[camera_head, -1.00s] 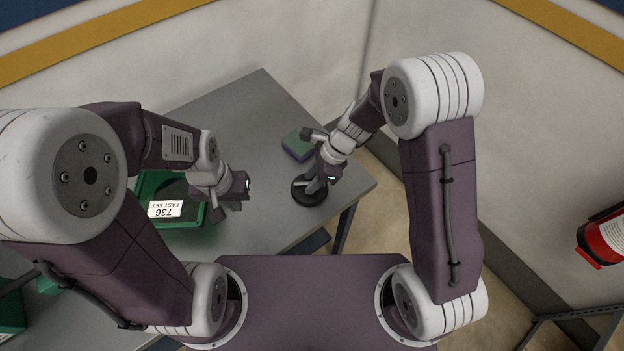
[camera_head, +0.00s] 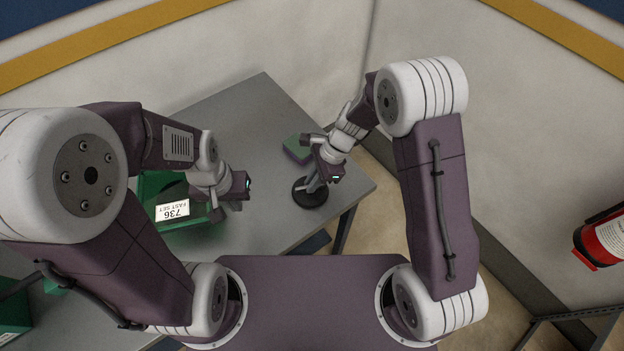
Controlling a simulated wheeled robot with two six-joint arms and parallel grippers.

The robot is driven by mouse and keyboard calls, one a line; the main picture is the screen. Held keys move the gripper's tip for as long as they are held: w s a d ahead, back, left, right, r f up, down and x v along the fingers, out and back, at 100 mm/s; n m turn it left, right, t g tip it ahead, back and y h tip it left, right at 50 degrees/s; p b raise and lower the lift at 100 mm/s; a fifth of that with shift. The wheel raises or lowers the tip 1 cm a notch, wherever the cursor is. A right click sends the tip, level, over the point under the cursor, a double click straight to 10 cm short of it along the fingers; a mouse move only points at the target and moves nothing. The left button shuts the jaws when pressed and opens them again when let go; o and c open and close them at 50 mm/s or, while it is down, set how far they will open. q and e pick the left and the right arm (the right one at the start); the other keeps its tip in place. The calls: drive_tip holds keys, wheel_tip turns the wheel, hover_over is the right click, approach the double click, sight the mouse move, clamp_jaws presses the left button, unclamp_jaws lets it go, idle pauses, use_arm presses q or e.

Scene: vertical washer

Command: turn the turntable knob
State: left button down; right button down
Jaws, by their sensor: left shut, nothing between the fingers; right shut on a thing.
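A round black turntable knob (camera_head: 309,198) sits on the grey table (camera_head: 255,110) near its right corner. My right gripper (camera_head: 315,184) comes down over it from the upper right and is shut on its upper part; the exact grip is partly hidden by the fingers. My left gripper (camera_head: 236,201) is shut and empty, above the table beside the right edge of a green crate. It is apart from the knob.
The green crate (camera_head: 188,231) with a white label stands at the left of the table, partly hidden by my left arm. A red fire extinguisher (camera_head: 604,240) is at the far right.

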drive_tip(key=n+g+p, duration=0.1)
drive_tip(key=n+p, duration=0.1)
drive_tip(key=n, duration=0.1)
drive_tip(key=shift+w+r+n+h, duration=0.1)
drive_tip(key=shift+n+h, duration=0.2)
drive_tip(key=shift+n, duration=0.1)
drive_tip(key=n+g+p, duration=0.1)
drive_tip(key=n, duration=0.2)
drive_tip(key=shift+a+n+h, duration=0.1)
drive_tip(key=shift+n+h, duration=0.2)
drive_tip(key=shift+h, duration=0.1)
drive_tip(key=n+g+h, duration=0.1)
drive_tip(key=n, duration=0.2)
drive_tip(key=shift+w+a+n, duration=0.1)
drive_tip(key=shift+n, duration=0.2)
drive_tip(key=shift+a+n+h, duration=0.1)
drive_tip(key=shift+n+h, duration=0.8)
drive_tip(key=shift+n, duration=1.2)
drive_tip(key=c, duration=1.5)
unclamp_jaws()
